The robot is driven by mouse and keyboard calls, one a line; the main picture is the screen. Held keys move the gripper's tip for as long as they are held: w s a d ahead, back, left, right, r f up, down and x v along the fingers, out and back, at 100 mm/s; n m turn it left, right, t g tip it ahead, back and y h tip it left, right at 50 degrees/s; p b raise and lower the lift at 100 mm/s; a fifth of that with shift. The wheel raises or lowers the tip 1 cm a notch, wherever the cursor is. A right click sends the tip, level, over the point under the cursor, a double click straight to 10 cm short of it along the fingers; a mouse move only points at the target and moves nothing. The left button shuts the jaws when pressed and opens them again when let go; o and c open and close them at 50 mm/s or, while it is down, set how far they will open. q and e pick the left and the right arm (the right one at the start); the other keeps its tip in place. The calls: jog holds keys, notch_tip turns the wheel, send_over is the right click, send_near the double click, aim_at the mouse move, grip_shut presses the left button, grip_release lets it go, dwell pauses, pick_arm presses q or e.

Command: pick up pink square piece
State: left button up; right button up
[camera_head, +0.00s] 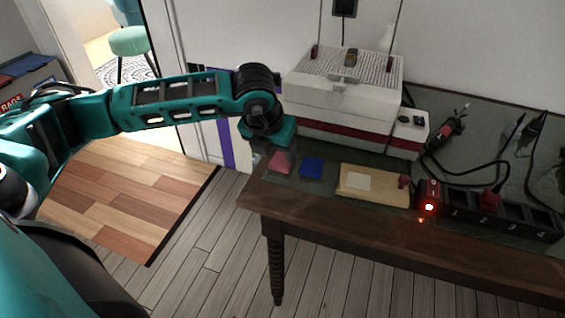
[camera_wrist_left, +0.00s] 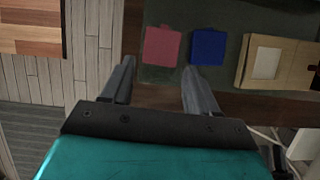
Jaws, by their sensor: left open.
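The pink square piece (camera_head: 281,162) lies flat near the left end of the dark wooden table, on a dark green mat. It also shows in the left wrist view (camera_wrist_left: 162,47), beyond my fingertips. My left gripper (camera_head: 284,153) points down close to it and hides part of it in the head view. In the left wrist view the two fingers of my left gripper (camera_wrist_left: 158,65) are apart with nothing between them. I cannot tell its exact height above the piece. My right gripper is not in view.
A blue square piece (camera_head: 312,167) lies just right of the pink one. Further right are a tan wooden block (camera_head: 374,185), a lit red device (camera_head: 429,195) and a black slotted rack (camera_head: 500,213). A large white box-like machine (camera_head: 340,95) stands behind.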

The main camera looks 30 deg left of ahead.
aim_at(281, 161)
pick_arm(q)
jog(key=x, duration=0.5)
jog(key=shift+w+b, duration=0.15)
jog(key=shift+b, duration=0.15)
jog(key=shift+c, duration=0.2)
jog(key=c, duration=0.7)
jog(key=shift+r, duration=0.1)
